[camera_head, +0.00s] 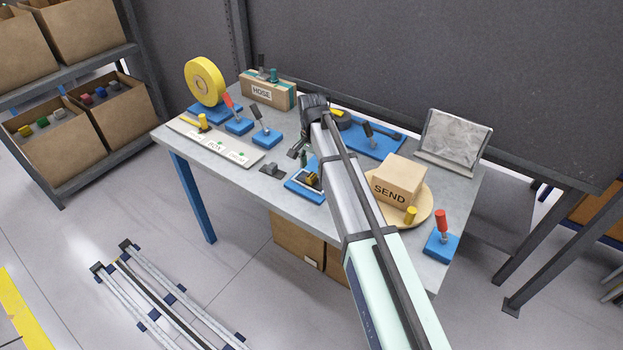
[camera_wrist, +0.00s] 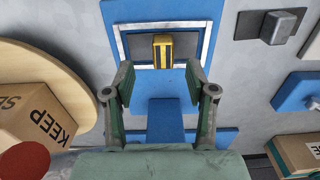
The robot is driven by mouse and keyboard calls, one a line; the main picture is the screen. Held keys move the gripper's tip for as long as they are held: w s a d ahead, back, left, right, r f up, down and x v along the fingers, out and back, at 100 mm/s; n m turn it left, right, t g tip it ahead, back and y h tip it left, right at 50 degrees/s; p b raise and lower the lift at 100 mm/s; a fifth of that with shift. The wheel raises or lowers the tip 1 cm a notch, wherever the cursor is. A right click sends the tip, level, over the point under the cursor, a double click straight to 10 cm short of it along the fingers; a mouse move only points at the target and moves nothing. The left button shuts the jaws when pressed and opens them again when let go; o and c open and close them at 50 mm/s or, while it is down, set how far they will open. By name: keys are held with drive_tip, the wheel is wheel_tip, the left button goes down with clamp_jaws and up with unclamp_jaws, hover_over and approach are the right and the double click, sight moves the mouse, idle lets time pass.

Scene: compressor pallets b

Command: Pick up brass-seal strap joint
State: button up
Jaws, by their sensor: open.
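A small brass-yellow piece, which looks like the strap joint (camera_wrist: 162,50), sits in a dark, metal-framed recess on a blue tray (camera_wrist: 118,12). In the head view the tray (camera_head: 297,188) is at the table's front middle, with the joint (camera_head: 312,179) partly beside my arm. My gripper (camera_wrist: 160,82) is open and empty. In the wrist view its two fingers are spread to either side of the joint's line, with the joint just beyond the tips. In the head view my gripper (camera_head: 303,151) hangs over the table behind the tray, partly hidden by my arm.
A SEND carton (camera_head: 400,182) stands on a round wooden board (camera_head: 427,203) to the right. A dark block (camera_head: 271,171) lies left of the tray. A blue mat (camera_head: 372,146) with tools is behind. A HOSE box (camera_head: 268,92) and yellow tape roll (camera_head: 204,82) stand at the back left.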

sight(311, 176)
drive_tip(key=shift+a+f+p, duration=0.15)
drive_tip(key=shift+f+p, duration=0.45)
drive_tip(key=shift+f, duration=0.7)
drive_tip(key=shift+a+f+p, duration=0.1)
drive_tip(key=shift+f+p, duration=0.5)
drive_tip(key=shift+f, duration=0.7)
clamp_jaws()
